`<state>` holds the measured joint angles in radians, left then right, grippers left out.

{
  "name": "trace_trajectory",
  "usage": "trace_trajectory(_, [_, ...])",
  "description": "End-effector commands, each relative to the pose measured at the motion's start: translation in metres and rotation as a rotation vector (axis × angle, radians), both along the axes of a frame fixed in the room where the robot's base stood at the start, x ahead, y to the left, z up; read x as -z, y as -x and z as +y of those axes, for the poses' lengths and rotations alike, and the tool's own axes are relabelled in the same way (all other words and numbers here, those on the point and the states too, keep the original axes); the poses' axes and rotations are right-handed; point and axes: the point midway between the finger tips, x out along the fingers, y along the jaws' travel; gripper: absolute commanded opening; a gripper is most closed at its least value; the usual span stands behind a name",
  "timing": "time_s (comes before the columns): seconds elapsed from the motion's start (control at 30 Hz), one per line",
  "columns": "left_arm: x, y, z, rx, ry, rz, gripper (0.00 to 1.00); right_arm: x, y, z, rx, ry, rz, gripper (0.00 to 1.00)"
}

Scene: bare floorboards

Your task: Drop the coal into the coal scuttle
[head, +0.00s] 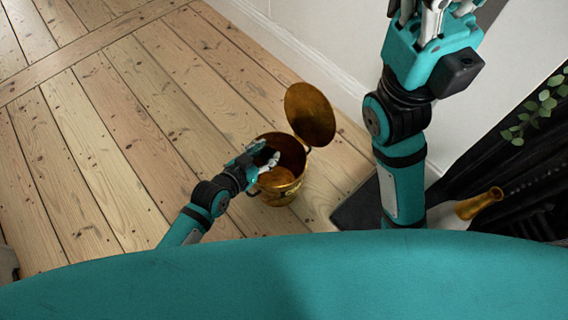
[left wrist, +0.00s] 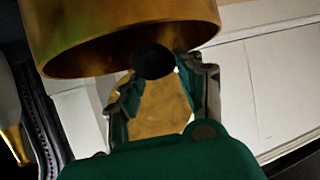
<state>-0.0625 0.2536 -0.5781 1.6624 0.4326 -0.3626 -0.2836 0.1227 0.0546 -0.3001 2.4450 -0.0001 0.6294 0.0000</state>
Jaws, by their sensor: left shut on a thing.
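The brass coal scuttle (head: 282,192) stands on the floorboards in the head view, with its round lid (head: 310,115) swung up and its dark mouth showing. My left gripper (head: 268,161) is at the left side of the mouth, over the rim. In the left wrist view, my left gripper (left wrist: 160,75) is shut on a black lump of coal (left wrist: 153,62) at its fingertips. A curved brass wall of the scuttle (left wrist: 125,40) fills the top of that view. In the head view the coal cannot be made out clearly. My right gripper (head: 434,14) is raised at the top right, its tips partly cut off.
A white wall and skirting (head: 305,60) run behind the scuttle. At right are a dark slab (head: 358,208), a brass vase-like thing (head: 480,203) and a leafy plant (head: 535,112). The floorboards (head: 110,140) to the left are clear.

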Motion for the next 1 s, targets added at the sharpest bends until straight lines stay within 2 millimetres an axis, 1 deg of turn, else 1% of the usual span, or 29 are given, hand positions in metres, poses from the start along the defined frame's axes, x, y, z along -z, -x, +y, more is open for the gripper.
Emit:
trace_trajectory(0.07, [-0.001, 0.000, 0.000, 0.000, 0.001, -0.001, 0.05, 0.000, 0.000, 0.000, 0.000, 0.000, 0.000, 0.40])
trace_trajectory(0.1, [-0.001, 0.000, 0.000, 0.000, 0.001, -0.001, 0.41, 0.000, 0.000, 0.000, 0.000, 0.000, 0.000, 0.40])
trace_trajectory(0.27, [0.000, 0.000, 0.000, 0.000, 0.000, 0.000, 0.62, 0.000, 0.000, 0.000, 0.000, 0.000, 0.000, 0.40])
trace_trajectory(0.3, [0.000, 0.000, 0.000, 0.000, 0.000, 0.000, 0.64, 0.000, 0.000, 0.000, 0.000, 0.000, 0.000, 0.40])
trace_trajectory(0.53, [0.000, 0.000, 0.000, 0.000, -0.001, 0.001, 0.64, 0.001, 0.000, 0.000, 0.000, 0.000, 0.001, 0.40])
trace_trajectory(0.67, [-0.003, 0.006, 0.005, 0.000, 0.000, 0.001, 0.64, 0.001, 0.000, 0.000, 0.000, 0.000, 0.001, 0.40])
trace_trajectory(0.77, [-0.009, 0.017, 0.014, 0.000, -0.002, 0.002, 0.64, 0.000, 0.000, 0.000, 0.000, 0.000, 0.001, 0.40])
trace_trajectory(1.0, [-0.032, 0.054, 0.043, 0.000, -0.003, 0.002, 0.64, 0.000, 0.000, 0.000, 0.000, 0.000, 0.001, 0.40])
